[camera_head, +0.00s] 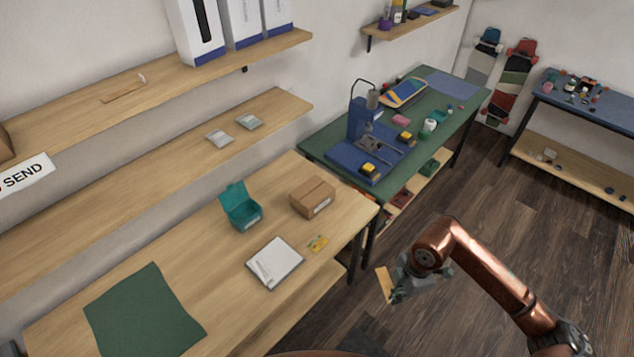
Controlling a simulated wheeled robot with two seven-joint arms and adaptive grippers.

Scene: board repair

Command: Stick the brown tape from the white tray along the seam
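My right gripper (393,287) is held over the floor, to the right of the wooden table's front edge. A flat tan strip, which looks like the brown tape (384,284), is at its fingertips, and the gripper appears shut on it. The white tray (274,263) lies on the table to the left of the gripper, and no tape shows on it. A closed brown cardboard box (312,197) with a white label stands behind the tray, apart from the gripper. Its top seam is too small to make out clearly. My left gripper is out of view.
On the wooden table (215,285) are an open teal box (241,207), a small yellow card (318,243) and a green mat (145,312). Shelves line the wall behind. A green workbench (335,140) with tools stands beyond. The floor around my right arm is clear.

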